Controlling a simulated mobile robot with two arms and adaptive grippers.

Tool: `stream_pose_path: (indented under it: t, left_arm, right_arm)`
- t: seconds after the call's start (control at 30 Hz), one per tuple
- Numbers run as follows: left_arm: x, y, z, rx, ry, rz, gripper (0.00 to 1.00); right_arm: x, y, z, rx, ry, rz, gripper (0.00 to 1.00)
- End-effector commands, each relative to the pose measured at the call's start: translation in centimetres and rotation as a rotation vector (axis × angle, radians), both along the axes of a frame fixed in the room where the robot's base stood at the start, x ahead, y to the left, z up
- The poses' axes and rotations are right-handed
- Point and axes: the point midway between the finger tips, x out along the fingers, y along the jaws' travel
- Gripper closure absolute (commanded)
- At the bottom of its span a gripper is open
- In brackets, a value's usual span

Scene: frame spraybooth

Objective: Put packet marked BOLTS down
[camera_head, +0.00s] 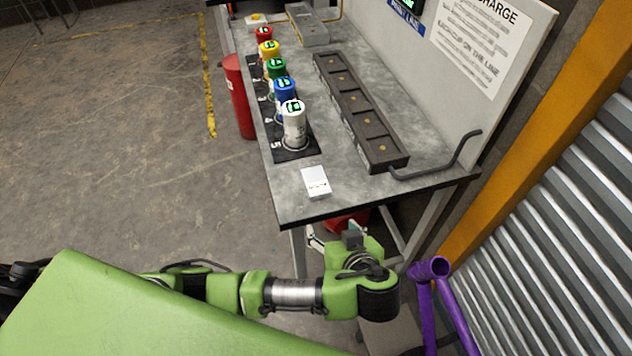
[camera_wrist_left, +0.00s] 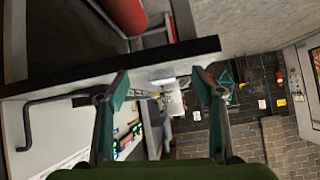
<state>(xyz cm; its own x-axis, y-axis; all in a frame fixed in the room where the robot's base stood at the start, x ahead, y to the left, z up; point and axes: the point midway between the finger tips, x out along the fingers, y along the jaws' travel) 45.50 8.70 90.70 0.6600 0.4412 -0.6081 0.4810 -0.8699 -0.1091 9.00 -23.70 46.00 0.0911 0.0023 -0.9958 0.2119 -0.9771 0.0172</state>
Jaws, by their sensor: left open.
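A small white packet (camera_head: 316,182) lies flat on the grey bench top (camera_head: 240,208) near its front edge. Its print is too small to read, so I cannot confirm the word BOLTS. My left gripper (camera_head: 336,238) is in front of and below the bench's near edge, apart from the packet, and partly hidden by its own arm. In the left wrist view, the fingers of the left gripper (camera_wrist_left: 162,80) are spread wide with nothing held between them. A small pale shape shows beyond them, too unclear to name. My right gripper is not in view.
Several canisters with coloured lids, including a white one (camera_head: 295,128), stand on a dark numbered mat behind the packet. A long dark charging strip (camera_head: 358,112) and bent handle lie right. A purple tube frame (camera_head: 432,270) stands near my left arm. A red cylinder (camera_head: 238,95) stands left.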

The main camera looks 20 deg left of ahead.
Motion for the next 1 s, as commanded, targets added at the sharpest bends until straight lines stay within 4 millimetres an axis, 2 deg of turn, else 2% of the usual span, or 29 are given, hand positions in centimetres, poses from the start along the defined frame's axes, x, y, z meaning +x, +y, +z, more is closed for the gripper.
stream_pose_path:
  t: [0.03,0.1,0.27,0.37,0.7,1.0]
  left_arm:
    - [1.4,0.5,1.0,0.025,-0.083,0.02,0.39]
    - [2.5,1.0,1.9,0.04,-0.174,0.047,0.39]
    - [3.9,1.7,3.0,0.051,-0.281,0.073,0.39]
    - [4.9,2.4,2.7,0.054,-0.291,0.076,0.39]
    - [9.6,5.5,0.3,0.05,-0.286,0.074,0.39]
    - [11.2,6.6,-0.4,0.05,-0.285,0.073,0.39]
  right_arm:
    - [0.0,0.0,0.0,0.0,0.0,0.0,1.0]
    - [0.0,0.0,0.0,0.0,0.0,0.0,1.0]
    - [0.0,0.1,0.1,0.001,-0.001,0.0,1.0]
    - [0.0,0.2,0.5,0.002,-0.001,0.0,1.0]
    - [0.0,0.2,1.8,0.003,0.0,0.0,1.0]
    - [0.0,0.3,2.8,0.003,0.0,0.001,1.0]
